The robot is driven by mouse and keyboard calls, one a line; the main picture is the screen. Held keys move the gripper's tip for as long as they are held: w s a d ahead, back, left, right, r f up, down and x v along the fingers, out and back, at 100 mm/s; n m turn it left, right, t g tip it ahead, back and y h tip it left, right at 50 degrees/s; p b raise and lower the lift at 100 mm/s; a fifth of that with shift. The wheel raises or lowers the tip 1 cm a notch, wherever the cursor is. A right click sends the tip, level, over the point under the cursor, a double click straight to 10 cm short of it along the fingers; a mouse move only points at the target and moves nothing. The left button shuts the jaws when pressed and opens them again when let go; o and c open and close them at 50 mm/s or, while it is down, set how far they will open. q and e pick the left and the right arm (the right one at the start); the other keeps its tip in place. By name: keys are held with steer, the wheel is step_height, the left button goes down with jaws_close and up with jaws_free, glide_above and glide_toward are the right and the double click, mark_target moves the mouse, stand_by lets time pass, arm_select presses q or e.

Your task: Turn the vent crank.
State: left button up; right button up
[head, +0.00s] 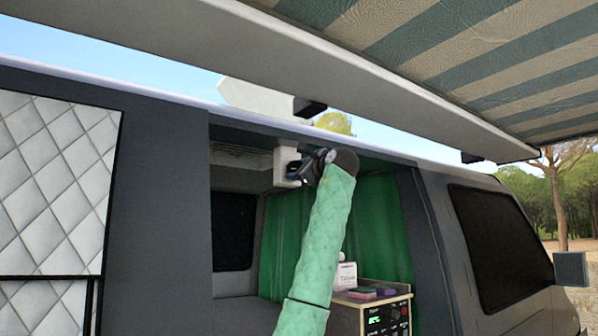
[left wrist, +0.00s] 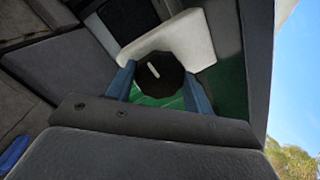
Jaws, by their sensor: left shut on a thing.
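The vent crank shows in the left wrist view as a dark round knob (left wrist: 160,75) with a pale mark on its face. It sits against a white housing (left wrist: 188,38), which also shows in the head view (head: 286,166) under the van's roof edge. My left gripper (left wrist: 159,84) has its two blue fingers on either side of the knob and is shut on it. In the head view my left gripper (head: 300,171) is up at the housing, and the knob is mostly hidden behind it. My right gripper is not in view.
The van's door opening frames my arm, with a dark pillar (head: 168,200) at left. Inside are a green curtain (head: 382,225) and a small cabinet (head: 385,318) with small items on top. The awning (head: 500,62) and its long pale case (head: 330,75) hang overhead.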

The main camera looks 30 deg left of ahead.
arm_select(q)
steer(key=shift+f, duration=0.1)
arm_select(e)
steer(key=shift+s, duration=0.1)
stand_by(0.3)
arm_select(q)
steer(key=o, duration=1)
steer(key=shift+w, duration=0.15)
steer(key=shift+d, duration=0.1)
steer(key=b+v, duration=0.2)
steer(key=v, duration=0.5)
steer(key=shift+s+d+f+b, duration=0.1)
steer(key=shift+s+d+b, duration=0.15)
steer(key=shift+b, duration=0.1)
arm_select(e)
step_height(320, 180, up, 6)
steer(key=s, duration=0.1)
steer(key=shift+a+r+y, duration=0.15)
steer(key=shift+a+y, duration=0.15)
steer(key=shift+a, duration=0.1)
